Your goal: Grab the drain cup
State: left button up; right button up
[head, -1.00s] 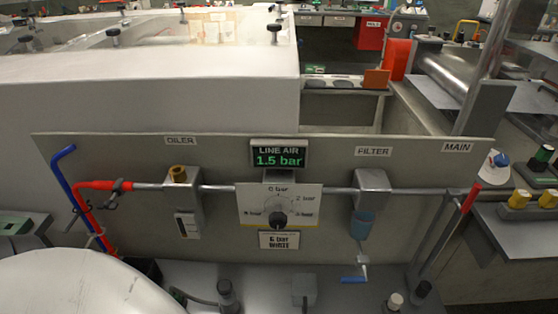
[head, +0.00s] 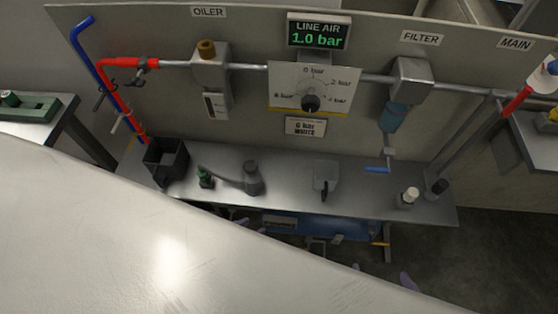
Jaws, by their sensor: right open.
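A black, square, open-topped cup (head: 165,160) stands upright at the left end of the narrow grey shelf, beside the red and blue pipes; it is the only clear open container here, and I take it as the drain cup. Small purple tips below the shelf's front edge look like my grippers. The left gripper (head: 246,223) shows only as small tips and its opening is unclear. The right gripper (head: 382,274) has its tips apart, empty, further right and lower. Both are well away from the cup. A large white surface hides most of both arms.
The shelf (head: 290,192) also carries a green-topped fitting (head: 205,178), a grey knob post (head: 252,178), a grey block (head: 325,178) and white and black knobs. Above are the oiler (head: 211,72), pressure dial (head: 311,90), filter (head: 402,90) and a blue drain lever (head: 377,169).

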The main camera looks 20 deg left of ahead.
aim_at(326, 173)
jog(key=u, duration=0.05)
jog(key=k, duration=1)
jog(key=u, duration=0.95)
jog(key=i, duration=0.55)
jog(key=z, duration=0.05)
